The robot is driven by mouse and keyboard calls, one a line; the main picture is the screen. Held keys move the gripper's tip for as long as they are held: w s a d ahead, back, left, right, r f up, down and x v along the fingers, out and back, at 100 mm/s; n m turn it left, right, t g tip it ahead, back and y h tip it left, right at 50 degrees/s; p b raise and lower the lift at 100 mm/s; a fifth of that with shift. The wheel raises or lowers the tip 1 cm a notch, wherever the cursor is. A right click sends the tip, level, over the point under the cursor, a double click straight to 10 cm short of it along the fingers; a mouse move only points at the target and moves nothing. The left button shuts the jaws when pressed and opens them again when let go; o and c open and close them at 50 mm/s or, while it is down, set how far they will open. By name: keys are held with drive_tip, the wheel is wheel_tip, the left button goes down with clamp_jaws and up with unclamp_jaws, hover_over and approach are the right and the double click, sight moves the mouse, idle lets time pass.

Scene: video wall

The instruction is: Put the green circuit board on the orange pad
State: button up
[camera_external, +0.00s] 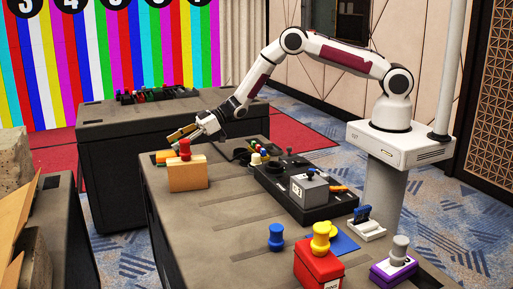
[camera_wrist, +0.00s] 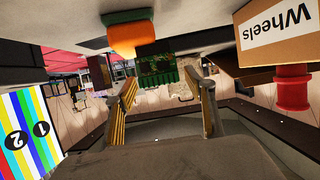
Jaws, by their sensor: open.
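My gripper (camera_external: 190,133) is open above the far left end of the grey table, close over a wooden block with a red knob. In the wrist view my gripper (camera_wrist: 168,90) shows its two yellowish fingers spread apart with nothing held between them. A dark green, board-like piece (camera_wrist: 160,68), probably the circuit board, shows beyond the fingertips, in the gap between them. An orange piece with a green part (camera_wrist: 128,40) is at the top of the wrist view. Small orange and green shapes (camera_external: 162,157) show beside the wooden block; I cannot tell whether either is the pad.
The wooden block (camera_external: 187,176), labelled "Wheels" in the wrist view (camera_wrist: 275,32), has a red knob (camera_wrist: 292,90) and stands close to my gripper. A black tray (camera_external: 300,205) with a grey box, a red box (camera_external: 318,266) and a blue pad (camera_external: 344,243) lie nearer. The table's left front is clear.

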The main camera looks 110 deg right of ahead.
drive_tip(key=v, duration=1.2)
idle(0.3)
drive_tip(key=shift+r, duration=0.15)
idle(0.4)
drive_tip(key=a+r+g+h, duration=0.1)
drive_tip(key=a+r, duration=0.2)
drive_tip(key=r, duration=0.4)
drive_tip(key=a+r+g+h, duration=0.1)
drive_tip(key=a+r+h, duration=0.1)
drive_tip(key=r, duration=0.5)
drive_tip(key=s+a+r+m+g, duration=0.1)
drive_tip(key=s+a+r+g, duration=0.1)
drive_tip(key=s+a+r, duration=0.7)
drive_tip(key=s+a+g+y, duration=0.1)
drive_tip(key=s+a, duration=0.5)
drive_tip(key=s, duration=0.4)
drive_tip(key=s+a+r+g+y, duration=0.1)
drive_tip(key=s+a, duration=0.6)
drive_tip(key=s, duration=0.3)
drive_tip(key=s+a+n+g+y, duration=0.1)
drive_tip(key=s+a+g, duration=0.1)
drive_tip(key=s+a, duration=0.5)
drive_tip(key=s, duration=0.3)
drive_tip(key=shift+s+r, duration=0.25)
drive_tip(key=shift+s, duration=0.05)
